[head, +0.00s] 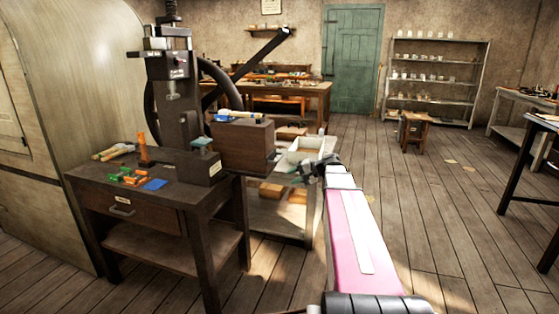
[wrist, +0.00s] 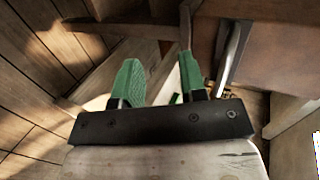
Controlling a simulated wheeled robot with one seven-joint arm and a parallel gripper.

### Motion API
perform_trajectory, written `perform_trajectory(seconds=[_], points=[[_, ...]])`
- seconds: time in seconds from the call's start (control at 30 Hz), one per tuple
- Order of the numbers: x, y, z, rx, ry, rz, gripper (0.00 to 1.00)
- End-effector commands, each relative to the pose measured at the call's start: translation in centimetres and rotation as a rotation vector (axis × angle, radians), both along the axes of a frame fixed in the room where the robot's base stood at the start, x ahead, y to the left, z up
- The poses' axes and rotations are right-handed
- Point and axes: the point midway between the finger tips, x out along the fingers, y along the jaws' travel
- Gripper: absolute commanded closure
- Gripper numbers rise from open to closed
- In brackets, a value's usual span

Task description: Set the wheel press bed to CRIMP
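The press (head: 177,105) is a tall dark column on a dark wooden bench at the left. Its large dark handwheel (head: 224,80) stands behind and right of the column, partly hidden, with a long bar (head: 265,53) reaching up to the right. Labels on the press are too small to read, and I cannot tell the bed setting. My gripper (head: 305,169) is right of the press, apart from it, over the low side stand. In the wrist view, its green fingers (wrist: 160,80) are spread with nothing held between them. The handwheel is not recognisable there.
The bench (head: 200,191) carries loose green and orange pieces and a blue item (head: 155,184). A white tray (head: 304,157) sits on the side stand near my gripper. A wooden box (head: 242,146) stands beside the press. Open floor (head: 415,210) lies to the right.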

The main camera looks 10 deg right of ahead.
Motion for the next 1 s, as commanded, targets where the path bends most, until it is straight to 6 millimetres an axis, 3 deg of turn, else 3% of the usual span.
perform_trajectory(seconds=[0.03, 0.13, 0.23, 0.33, 1.0], points=[[1.5, -1.7, 2.1, 0.056, -0.033, -0.018, 0.61], [2.5, -3.5, 5.1, 0.145, -0.080, -0.037, 0.61], [3.0, -4.5, 6.8, 0.193, -0.107, -0.045, 0.61], [3.2, -4.6, 7.3, 0.211, -0.117, -0.047, 0.61], [7.9, 3.6, 5.2, 0.209, -0.116, -0.047, 0.61]])
